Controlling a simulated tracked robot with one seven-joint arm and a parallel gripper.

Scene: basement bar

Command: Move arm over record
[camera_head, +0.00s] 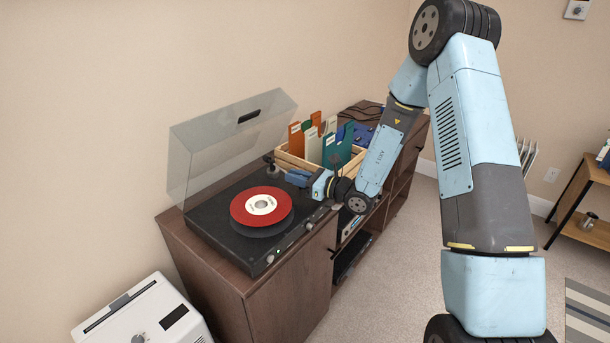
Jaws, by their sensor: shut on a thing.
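The record (262,207), red with a cream centre label, lies on the black turntable (226,230). The turntable stands on the brown cabinet (248,297) with its clear lid (232,140) raised. My gripper (288,175) reaches in from the right at the turntable's back right corner, beside the record and not over it. Its jaws are shut around the turntable's tonearm area (271,168). The tonearm itself is small, dark and mostly hidden by my gripper, so its exact angle cannot be told.
A wooden crate (293,164) of record sleeves stands right behind my gripper. A blue device (366,133) with cables sits farther back on the cabinet. A white appliance (146,312) stands at the front left. Carpet (412,275) is open to the right.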

